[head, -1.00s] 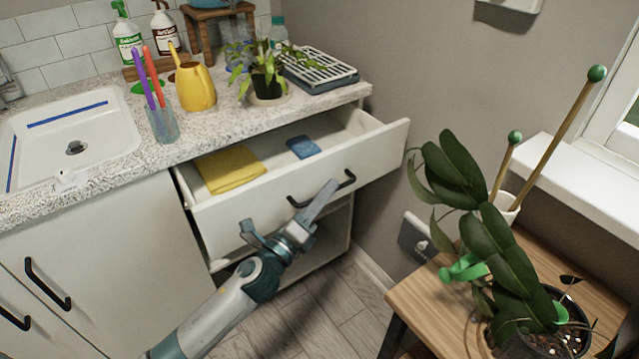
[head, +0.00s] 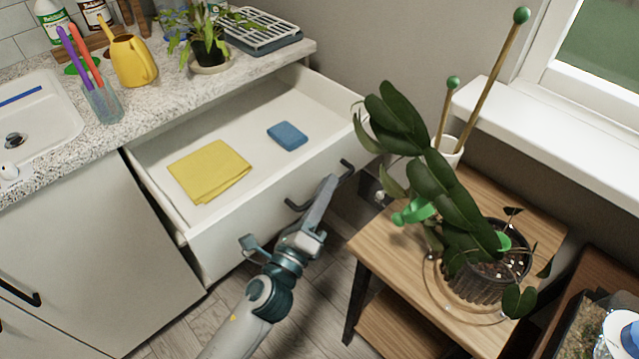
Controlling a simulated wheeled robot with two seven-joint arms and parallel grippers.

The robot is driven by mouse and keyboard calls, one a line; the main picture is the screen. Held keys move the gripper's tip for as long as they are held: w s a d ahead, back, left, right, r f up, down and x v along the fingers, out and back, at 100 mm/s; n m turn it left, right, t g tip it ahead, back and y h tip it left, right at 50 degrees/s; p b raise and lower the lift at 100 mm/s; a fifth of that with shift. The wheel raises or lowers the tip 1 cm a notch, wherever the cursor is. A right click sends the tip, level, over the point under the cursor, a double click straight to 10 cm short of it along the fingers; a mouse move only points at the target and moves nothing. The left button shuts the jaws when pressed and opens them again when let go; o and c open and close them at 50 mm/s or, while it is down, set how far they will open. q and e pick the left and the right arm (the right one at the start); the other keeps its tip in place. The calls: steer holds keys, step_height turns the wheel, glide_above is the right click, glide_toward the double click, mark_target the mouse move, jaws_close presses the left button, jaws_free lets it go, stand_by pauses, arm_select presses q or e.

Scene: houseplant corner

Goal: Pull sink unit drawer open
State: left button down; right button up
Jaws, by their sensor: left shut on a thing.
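The sink unit drawer (head: 265,215) stands far out from the cabinet below the counter, its inside showing broadly. Its dark bar handle (head: 346,168) is on the front panel. My left gripper (head: 329,185) reaches up from below and is shut on the handle, with the finger covering the handle's middle. A folded yellow cloth (head: 210,170) and a blue sponge (head: 287,135) lie flat in the drawer. My right gripper is not in view.
A wooden stand (head: 375,245) with a potted leafy plant (head: 440,190) is close to the drawer's right front corner. The counter (head: 165,95) holds a yellow watering can (head: 133,62), a cup of tools (head: 103,104) and a small plant. Floor shows below the drawer.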

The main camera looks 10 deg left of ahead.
arm_select(q)
steer(key=shift+f, duration=0.1)
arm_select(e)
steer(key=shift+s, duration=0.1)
arm_select(q)
steer(key=c, duration=2.2)
jaws_free()
steer(key=shift+o, duration=0.4)
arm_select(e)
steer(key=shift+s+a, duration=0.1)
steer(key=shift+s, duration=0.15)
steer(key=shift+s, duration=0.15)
